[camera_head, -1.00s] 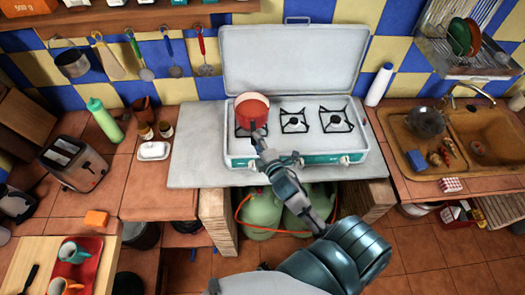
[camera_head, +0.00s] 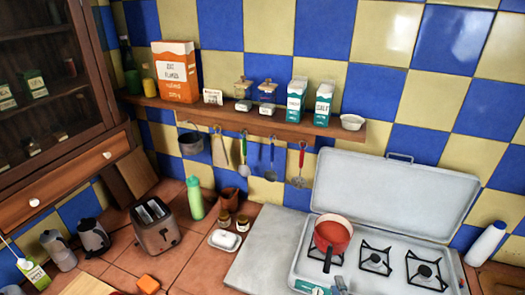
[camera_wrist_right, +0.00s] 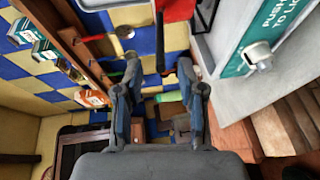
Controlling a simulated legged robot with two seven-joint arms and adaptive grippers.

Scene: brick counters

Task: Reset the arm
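My right gripper (camera_wrist_right: 159,72) is open in the right wrist view, its two dark fingers apart with nothing between them. In the camera_head view only a small part of it (camera_head: 342,287) shows at the bottom edge, just below the handle of the red pan (camera_head: 333,233). The pan sits on the left burner of the gas stove (camera_head: 384,270). In the wrist view the red pan (camera_wrist_right: 178,10) and its dark handle are beyond the fingertips, apart from them. My left gripper is not in view.
The raised stove lid (camera_head: 390,195) stands behind the burners. A shelf (camera_head: 250,120) with boxes and hanging utensils runs along the tiled wall. A toaster (camera_head: 156,226), a green bottle (camera_head: 195,198) and a white butter dish (camera_head: 224,241) stand on the counter to the left.

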